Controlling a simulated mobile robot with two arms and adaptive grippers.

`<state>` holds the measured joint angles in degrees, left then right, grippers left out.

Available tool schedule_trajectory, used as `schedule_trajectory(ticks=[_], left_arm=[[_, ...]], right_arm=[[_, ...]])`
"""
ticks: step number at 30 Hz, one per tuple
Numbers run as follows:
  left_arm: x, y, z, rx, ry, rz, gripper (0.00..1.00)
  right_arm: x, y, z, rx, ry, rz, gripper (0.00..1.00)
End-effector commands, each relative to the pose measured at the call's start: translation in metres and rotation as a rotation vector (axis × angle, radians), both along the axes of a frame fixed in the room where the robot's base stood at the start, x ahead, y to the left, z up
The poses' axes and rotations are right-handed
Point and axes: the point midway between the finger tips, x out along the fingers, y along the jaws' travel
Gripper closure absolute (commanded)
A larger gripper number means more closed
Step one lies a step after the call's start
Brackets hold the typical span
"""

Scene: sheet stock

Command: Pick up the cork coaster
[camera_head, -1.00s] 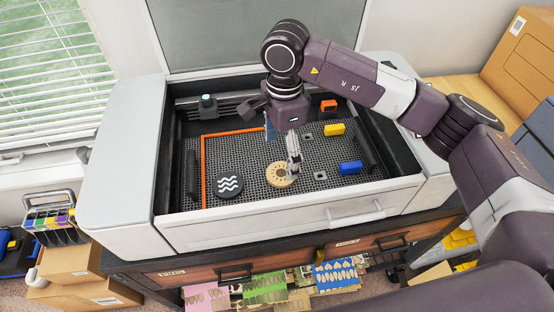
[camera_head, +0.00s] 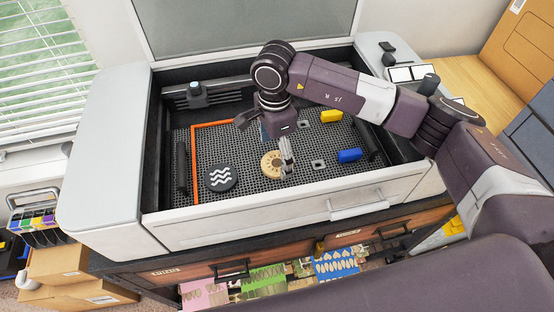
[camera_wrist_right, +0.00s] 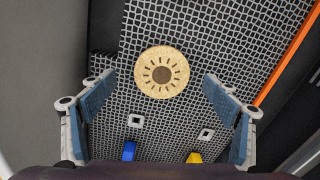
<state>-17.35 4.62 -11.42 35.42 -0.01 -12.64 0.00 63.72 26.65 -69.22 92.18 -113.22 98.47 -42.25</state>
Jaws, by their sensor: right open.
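The cork coaster (camera_head: 270,163) is a round tan disc with a dark sun pattern, lying flat on the honeycomb bed of the machine. It also shows in the right wrist view (camera_wrist_right: 161,72), centred ahead of the jaws. My right gripper (camera_head: 284,158) is over the bed at the coaster's right side and hides part of it in the head view. In the wrist view the right gripper (camera_wrist_right: 158,92) has its fingers spread wide, one on each side of the coaster, with nothing between them touching it. My left gripper is not in view.
A black coaster with white waves (camera_head: 221,178) lies left of the cork one. A yellow block (camera_head: 331,116), a blue block (camera_head: 350,155) and small grey squares (camera_head: 319,165) sit to the right. An orange rail (camera_head: 194,160) and the machine's front wall (camera_head: 300,222) bound the bed.

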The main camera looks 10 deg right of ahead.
Motion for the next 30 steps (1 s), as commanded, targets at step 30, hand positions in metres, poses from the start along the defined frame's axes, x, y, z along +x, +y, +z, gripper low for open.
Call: schedule_trajectory(ticks=[30], left_arm=[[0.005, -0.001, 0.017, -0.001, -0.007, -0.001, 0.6]], right_arm=[[0.002, 0.0, -0.03, 0.0, -0.001, 0.0, 0.52]])
